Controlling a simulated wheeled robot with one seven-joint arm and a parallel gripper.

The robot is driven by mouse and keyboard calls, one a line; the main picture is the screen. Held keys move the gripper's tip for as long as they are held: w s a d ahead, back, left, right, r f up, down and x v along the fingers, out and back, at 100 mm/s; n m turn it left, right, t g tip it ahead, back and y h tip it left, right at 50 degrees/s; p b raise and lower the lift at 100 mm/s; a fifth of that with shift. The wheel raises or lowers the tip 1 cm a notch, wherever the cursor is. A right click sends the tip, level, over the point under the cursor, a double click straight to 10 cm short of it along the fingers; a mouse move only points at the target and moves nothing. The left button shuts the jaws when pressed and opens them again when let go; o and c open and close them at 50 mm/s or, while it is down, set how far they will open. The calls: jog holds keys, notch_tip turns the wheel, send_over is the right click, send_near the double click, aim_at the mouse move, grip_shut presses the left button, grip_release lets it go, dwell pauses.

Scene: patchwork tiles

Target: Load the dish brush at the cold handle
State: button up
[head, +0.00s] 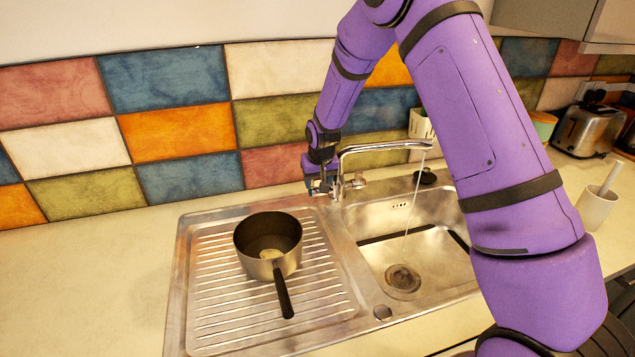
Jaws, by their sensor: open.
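My gripper (318,184) is at the left side of the chrome tap (385,147), pointing down, small and dark in the picture. It is open and overlaps the tap's left handle; I cannot tell whether it touches it. The tap's right handle (357,182) shows clear of my gripper. No marking shows which handle is the cold one. A thin stream of water (408,205) falls from the spout into the sink basin (440,243). I cannot make out a dish brush for certain.
A saucepan (268,246) stands on the drainboard (222,316), its black handle towards me. A white slotted holder (420,124) is behind the tap, with a small black object (425,177) nearby. A white cup (596,208) holding a stick and a toaster (588,130) are at right. The left counter is clear.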

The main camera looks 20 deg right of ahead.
jog(key=v, duration=1)
